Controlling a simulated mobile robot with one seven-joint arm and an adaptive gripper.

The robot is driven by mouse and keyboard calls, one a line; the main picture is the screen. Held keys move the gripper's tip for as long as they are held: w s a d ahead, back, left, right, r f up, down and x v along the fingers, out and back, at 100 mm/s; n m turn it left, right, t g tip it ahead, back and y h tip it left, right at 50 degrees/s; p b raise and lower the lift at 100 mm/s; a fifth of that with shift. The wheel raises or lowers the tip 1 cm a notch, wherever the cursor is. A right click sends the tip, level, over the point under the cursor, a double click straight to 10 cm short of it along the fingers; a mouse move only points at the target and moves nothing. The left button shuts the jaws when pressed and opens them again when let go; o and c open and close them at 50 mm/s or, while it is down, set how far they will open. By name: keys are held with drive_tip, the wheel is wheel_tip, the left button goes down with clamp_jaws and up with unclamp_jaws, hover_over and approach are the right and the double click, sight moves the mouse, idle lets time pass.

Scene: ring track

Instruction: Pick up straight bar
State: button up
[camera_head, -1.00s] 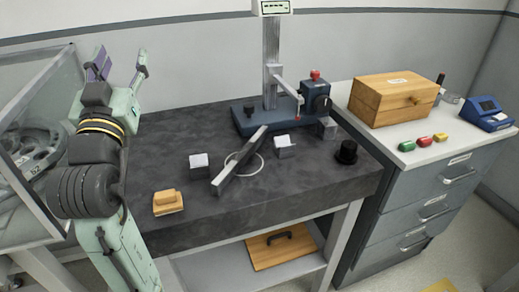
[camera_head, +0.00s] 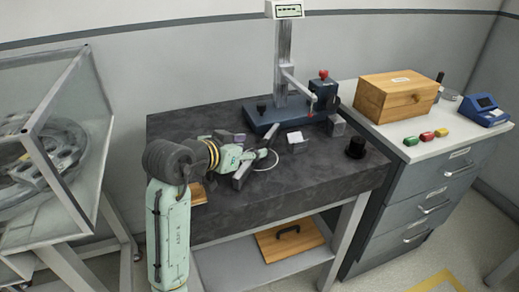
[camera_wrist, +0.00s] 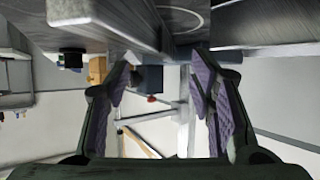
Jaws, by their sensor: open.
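The straight bar (camera_head: 243,172) is a long grey bar lying slanted on the dark bench, beside a thin pale ring (camera_head: 266,166). My gripper (camera_head: 254,149) is open at the bar's middle and covers part of it in the head view. In the wrist view, my two purple-padded fingers (camera_wrist: 162,92) stand wide apart with no object gripped. A grey bar-like piece (camera_wrist: 95,18), likely the straight bar, crosses the top left of that view. I cannot tell whether the bar lies between the fingers.
A blue-based gauge stand (camera_head: 283,60) rises behind the bar. A pale-topped block (camera_head: 297,143) and a black knob-like part (camera_head: 356,147) are to the right. A tan block (camera_head: 198,194) is partly hidden by my arm. The bench's front right is clear.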

sight(259, 148)
drive_tip(key=p+x, duration=0.1)
drive_tip(key=x, duration=0.3)
drive_tip(key=shift+s+d+f, duration=0.1)
drive_tip(key=shift+s+f, duration=0.05)
drive_tip(key=shift+c, duration=0.5)
clamp_jaws()
idle(0.4)
